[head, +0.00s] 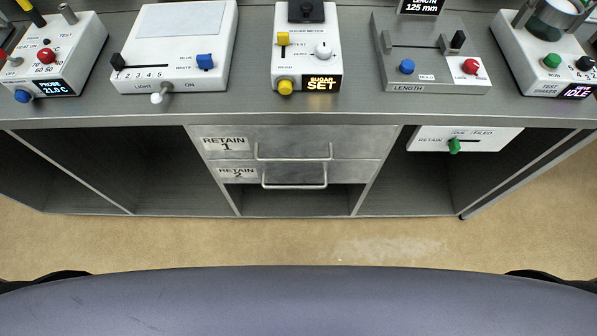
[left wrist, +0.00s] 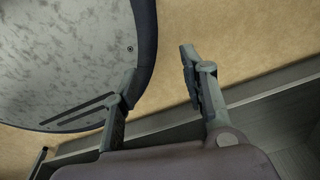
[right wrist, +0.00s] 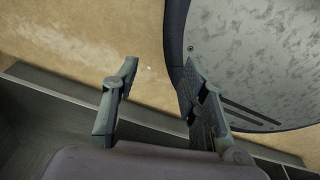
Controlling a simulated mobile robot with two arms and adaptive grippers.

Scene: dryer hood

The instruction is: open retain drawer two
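Retain drawer two (head: 345,171), with a "RETAIN 2" label (head: 237,172), is the lower of two grey drawers under the counter in the head view. Its bar handle (head: 295,187) spans the middle of the front, with a dark patch behind it. The drawer looks shut. My left gripper (left wrist: 160,75) is open and empty in the left wrist view, over the floor near the cabinet's base. My right gripper (right wrist: 158,75) is open and empty in the right wrist view, also over the floor. Neither gripper shows in the head view, and neither touches the drawer.
Retain drawer one (head: 360,140) with its own handle (head: 293,157) sits directly above. Dark open bays flank the drawers. A white slider panel (head: 490,138) with a green knob hangs at right. Several instruments stand on the counter (head: 190,108). Bare floor (head: 300,240) lies before the cabinet.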

